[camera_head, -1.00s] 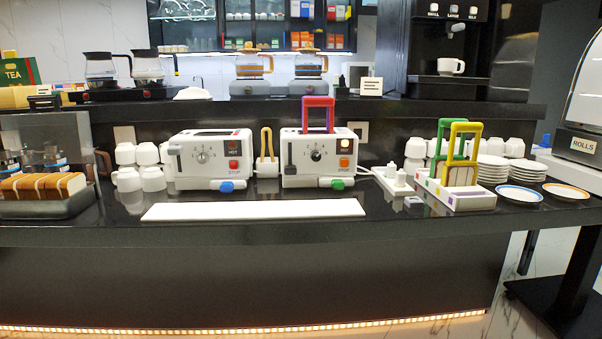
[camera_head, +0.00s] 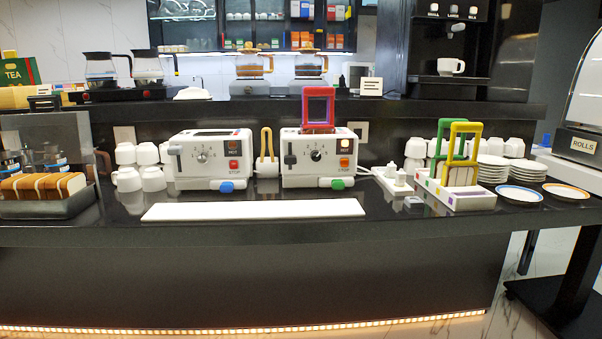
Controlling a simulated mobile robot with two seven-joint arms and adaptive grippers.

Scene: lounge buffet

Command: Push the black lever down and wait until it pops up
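The right white toaster (camera_head: 318,181) stands on the black counter, with a black lever (camera_head: 290,159) at the left of its front, a dial, an orange stop button and a green knob. A red frame holder (camera_head: 318,105) stands raised out of its top, with a brown edge, likely bread, at the slot. The left white toaster (camera_head: 205,184) has a blue knob and a dark lever (camera_head: 174,150) on its left side. Its slot looks empty. Neither of my grippers is in view, and nothing touches the levers.
A long white board (camera_head: 253,210) lies in front of the toasters. Wooden tongs (camera_head: 266,150) stand between them. A white rack (camera_head: 455,196) with green and yellow holders, plates (camera_head: 519,195) and cups are to the right. A bread tray (camera_head: 45,206) is at left.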

